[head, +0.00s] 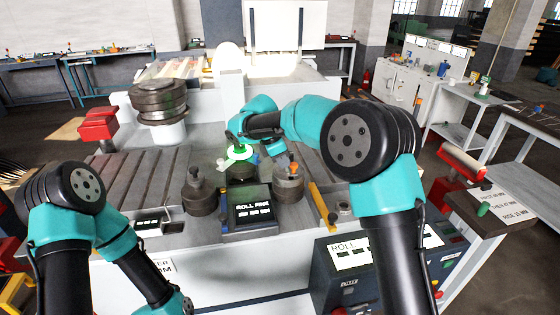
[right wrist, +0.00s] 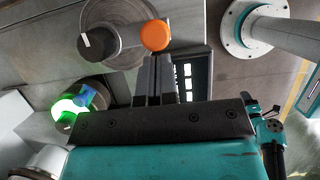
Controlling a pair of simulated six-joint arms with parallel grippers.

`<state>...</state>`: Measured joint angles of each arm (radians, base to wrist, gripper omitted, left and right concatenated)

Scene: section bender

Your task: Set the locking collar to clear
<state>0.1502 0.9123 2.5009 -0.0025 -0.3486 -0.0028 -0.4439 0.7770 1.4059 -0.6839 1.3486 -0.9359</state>
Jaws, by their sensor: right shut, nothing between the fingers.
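A glowing green ring (head: 238,152) lies around the top of the middle roll (head: 242,172), with a small blue tab beside it. The green glow (right wrist: 70,108) and the blue tab (right wrist: 88,97) also show in the right wrist view. No label shows which part is the locking collar. A dark roll (head: 288,188) at the right carries an orange knob (head: 294,168). My right gripper (right wrist: 153,60) is shut and empty, its fingertips close below the orange knob (right wrist: 155,35) in the wrist picture. I cannot tell whether they touch. My left arm is low at the left; its gripper is out of view.
A dark roll (head: 199,193) with a grey knob stands at the left. A sign block (head: 252,209) sits in front of the middle roll. A yellow bar (head: 322,206) lies to the right. A control box (head: 345,275) stands at the front right. The slotted bed (head: 140,176) is clear at the left.

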